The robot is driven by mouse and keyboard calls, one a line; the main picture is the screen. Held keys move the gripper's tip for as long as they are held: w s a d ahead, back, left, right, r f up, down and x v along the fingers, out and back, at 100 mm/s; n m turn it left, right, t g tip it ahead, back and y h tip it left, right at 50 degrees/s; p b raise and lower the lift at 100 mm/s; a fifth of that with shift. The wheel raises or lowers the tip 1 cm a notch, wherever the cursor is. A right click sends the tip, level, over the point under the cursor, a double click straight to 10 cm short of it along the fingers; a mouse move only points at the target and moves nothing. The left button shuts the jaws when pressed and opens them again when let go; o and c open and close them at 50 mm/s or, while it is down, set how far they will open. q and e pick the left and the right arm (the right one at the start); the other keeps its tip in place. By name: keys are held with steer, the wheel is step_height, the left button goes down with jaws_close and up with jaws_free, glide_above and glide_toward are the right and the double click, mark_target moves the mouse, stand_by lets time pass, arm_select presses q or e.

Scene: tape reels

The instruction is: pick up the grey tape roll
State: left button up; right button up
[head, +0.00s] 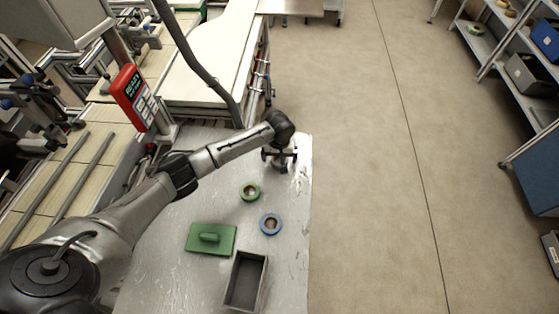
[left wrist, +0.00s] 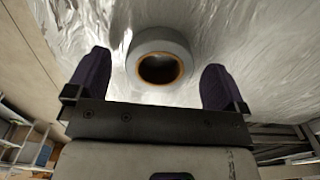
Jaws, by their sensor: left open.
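The grey tape roll (left wrist: 158,38), with an orange-brown core and a dark hole, lies on the shiny metal table top in the left wrist view. My left gripper (head: 280,157) is over the far right part of the table in the head view. In the left wrist view its two dark fingers (left wrist: 155,82) stand wide apart, with the roll showing between and beyond them. The gripper is open and empty. In the head view the gripper largely hides the roll. My right gripper is in neither view.
A green tape roll (head: 250,191) and a blue tape roll (head: 271,224) lie nearer on the table. A green block with a handle (head: 211,239) and an open grey box (head: 230,283) are at the front. A red control box (head: 134,97) stands left of my arm.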

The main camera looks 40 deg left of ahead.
arm_select(q)
steer(key=shift+f, duration=0.25)
steer(key=c, duration=1)
steer(key=shift+r, duration=0.1)
